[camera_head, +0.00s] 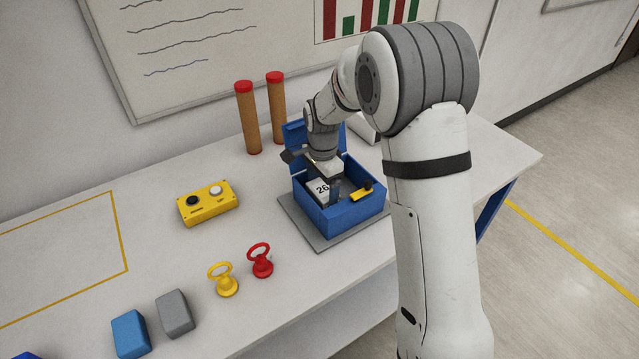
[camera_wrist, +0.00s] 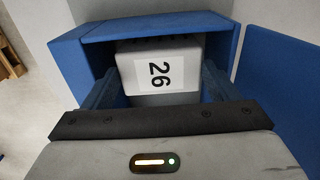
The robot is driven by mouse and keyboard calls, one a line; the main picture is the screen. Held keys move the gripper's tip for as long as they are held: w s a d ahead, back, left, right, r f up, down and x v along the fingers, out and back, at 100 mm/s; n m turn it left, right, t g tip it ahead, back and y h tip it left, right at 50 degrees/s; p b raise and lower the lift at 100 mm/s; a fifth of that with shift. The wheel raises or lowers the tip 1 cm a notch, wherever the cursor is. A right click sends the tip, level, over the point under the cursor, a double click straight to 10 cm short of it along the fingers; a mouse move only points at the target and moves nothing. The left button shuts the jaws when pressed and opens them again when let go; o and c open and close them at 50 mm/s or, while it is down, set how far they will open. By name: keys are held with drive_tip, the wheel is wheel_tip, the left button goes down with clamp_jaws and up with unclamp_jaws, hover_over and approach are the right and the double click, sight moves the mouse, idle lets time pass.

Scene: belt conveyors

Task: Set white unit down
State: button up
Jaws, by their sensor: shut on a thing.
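The white unit (camera_head: 318,188), labelled 26, is inside the open blue box (camera_head: 352,217), toward its left side. In the wrist view the unit (camera_wrist: 158,68) sits between the blue walls, its label facing the camera. My gripper (camera_head: 328,184) reaches down into the box from above and is shut on the white unit. In the wrist view the gripper's fingers (camera_wrist: 158,88) lie on either side of the unit. The unit's underside is hidden, so I cannot tell whether it touches the box floor.
The box stands on a grey mat (camera_head: 303,232) with its lid raised behind. A yellow piece (camera_head: 361,191) is at the box's right side. A yellow button box (camera_head: 208,203), a red ring-topped item (camera_head: 260,262) and a yellow one (camera_head: 223,280) stand left. Two red-capped tubes (camera_head: 248,118) stand behind.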

sight(322, 190)
drive_tip(key=o, duration=1.4)
drive_tip(key=shift+f, duration=0.1)
wheel_tip(322, 190, up, 12)
drive_tip(key=s+d+r+n+t, duration=0.2)
drive_tip(key=s+d+r+n, duration=0.35)
drive_tip(key=s+d, duration=0.55)
drive_tip(key=s+d+f+n, duration=0.1)
drive_tip(key=s+d+n, duration=0.1)
drive_tip(key=s, duration=0.5)
drive_tip(key=s+d+f+n+t, duration=0.1)
drive_tip(key=s+d+n, duration=0.1)
drive_tip(key=s, duration=0.6)
drive_tip(key=shift+s+d+f+n+b, duration=0.25)
drive_tip(key=shift+d+n+b, duration=0.2)
drive_tip(key=shift+n, duration=0.4)
